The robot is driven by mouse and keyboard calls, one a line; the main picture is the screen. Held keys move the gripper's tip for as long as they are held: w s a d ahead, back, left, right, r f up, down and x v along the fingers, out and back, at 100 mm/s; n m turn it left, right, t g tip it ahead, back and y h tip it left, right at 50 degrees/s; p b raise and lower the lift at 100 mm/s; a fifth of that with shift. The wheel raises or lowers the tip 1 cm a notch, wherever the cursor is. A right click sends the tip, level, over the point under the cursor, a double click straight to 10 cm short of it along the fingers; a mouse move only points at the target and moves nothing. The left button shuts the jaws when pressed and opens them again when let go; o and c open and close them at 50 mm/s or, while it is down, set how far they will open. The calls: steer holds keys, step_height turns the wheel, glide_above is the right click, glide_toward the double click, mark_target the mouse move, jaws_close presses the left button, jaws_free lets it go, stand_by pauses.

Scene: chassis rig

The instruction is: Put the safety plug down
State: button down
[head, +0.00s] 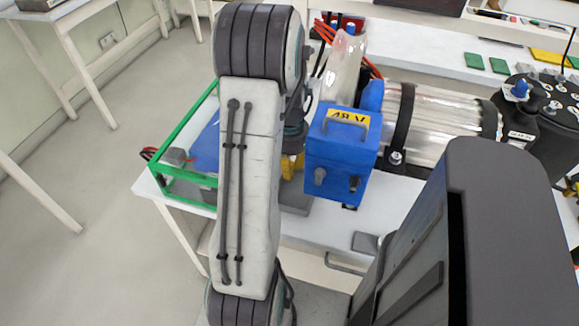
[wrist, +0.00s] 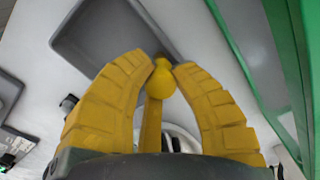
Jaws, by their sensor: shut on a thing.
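My gripper (wrist: 160,73) has yellow ribbed fingers, and in the wrist view they are closed on a small yellow piece, which I take to be the safety plug (wrist: 157,79). Its rounded part shows between the fingertips; the rest is partly hidden by the fingers. In the head view my gripper (head: 291,166) is mostly hidden behind my arm, and I cannot make out the plug there. A grey flat tray (wrist: 78,40) lies beyond the fingertips in the wrist view; it also shows below the gripper in the head view (head: 296,204). Contact between plug and tray cannot be told.
A blue box (head: 340,155) with a handle and yellow label stands just right of the gripper. A green frame (head: 180,128) is at left, with a blue part inside. A clear cylinder (head: 440,122) lies behind. Some white table (head: 310,232) is bare at the front.

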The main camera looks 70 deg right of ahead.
steer(key=shift+f, duration=0.25)
steer(key=shift+f, duration=0.1)
steer(key=c, duration=1.1)
jaws_free()
